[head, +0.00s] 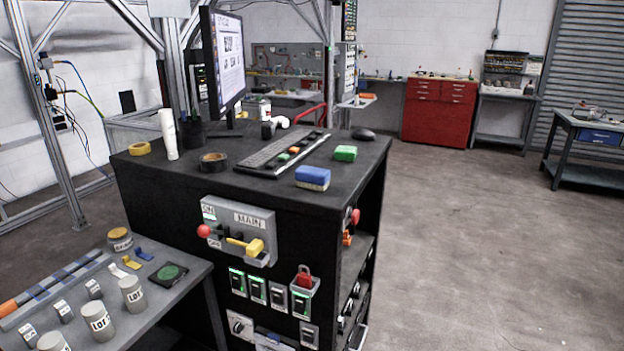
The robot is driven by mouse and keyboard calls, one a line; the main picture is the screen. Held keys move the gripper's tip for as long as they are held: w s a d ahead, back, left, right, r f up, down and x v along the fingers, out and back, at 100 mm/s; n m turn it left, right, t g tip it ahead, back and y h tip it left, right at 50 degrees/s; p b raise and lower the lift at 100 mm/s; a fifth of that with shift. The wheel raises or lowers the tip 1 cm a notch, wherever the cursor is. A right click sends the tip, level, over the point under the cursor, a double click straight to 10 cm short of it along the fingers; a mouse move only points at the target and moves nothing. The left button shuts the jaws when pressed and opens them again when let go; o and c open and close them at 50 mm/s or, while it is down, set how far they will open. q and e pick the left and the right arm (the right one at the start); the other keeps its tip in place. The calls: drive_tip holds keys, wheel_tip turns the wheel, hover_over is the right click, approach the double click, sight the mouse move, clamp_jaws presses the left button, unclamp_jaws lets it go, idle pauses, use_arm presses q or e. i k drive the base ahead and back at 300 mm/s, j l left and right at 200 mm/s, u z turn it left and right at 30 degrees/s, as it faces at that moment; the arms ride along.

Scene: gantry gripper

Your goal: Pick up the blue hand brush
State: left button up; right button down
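The blue hand brush (313,174) lies on the black top of the control cabinet (240,184), close to its front right edge. It has a blue block body above a pale, bristle-like lower layer. Nothing covers it. Neither of my grippers shows in the head view, so their place relative to the brush cannot be seen.
A green block (345,153), a keyboard (270,152), black tape (213,160) and a mouse (363,134) share the cabinet top. A monitor (228,62) stands behind. A grey bench (163,302) with several labelled cylinders is at lower left. The floor (490,260) at right is clear.

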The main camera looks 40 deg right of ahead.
sight(316, 178)
drive_tip(key=k+l+z, duration=0.1)
drive_tip(key=l, duration=1.35)
